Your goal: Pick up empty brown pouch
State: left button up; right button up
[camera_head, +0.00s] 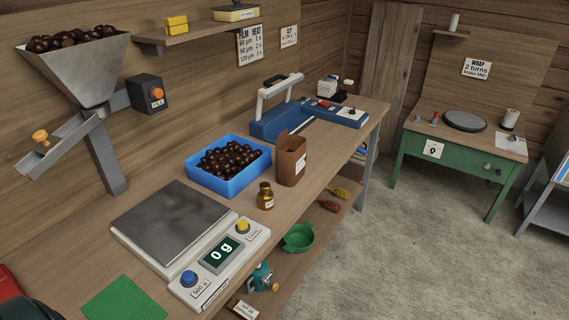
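A brown pouch (291,165) stands upright on the wooden workbench (330,150), just right of the blue tray of chestnuts. Its top looks open, and a white label shows on its right side. I cannot see down into it, so its inside is hidden. Neither of my grippers shows in the head view, and nothing is holding the pouch.
The blue tray (226,189) and an amber bottle (265,196) stand near the pouch. A scale (172,222) reading 0 g is nearer. A blue sealer (280,121) stands behind. A chestnut hopper (85,72) rises at left. A green bowl (299,238) sits on the lower shelf.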

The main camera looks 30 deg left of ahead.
aim_at(290, 158)
jog(key=i+l+u, duration=0.1)
jog(key=u, duration=1.05)
jog(key=i+l+u, duration=0.25)
jog(key=l+u, duration=0.25)
jog(key=l, duration=0.25)
jog(key=i+l+u, duration=0.25)
jog(key=l, duration=0.15)
jog(key=l+u, duration=0.25)
jog(key=l, duration=0.8)
jog(key=i+l, duration=0.15)
jog(key=l, duration=0.55)
jog(key=u, duration=0.05)
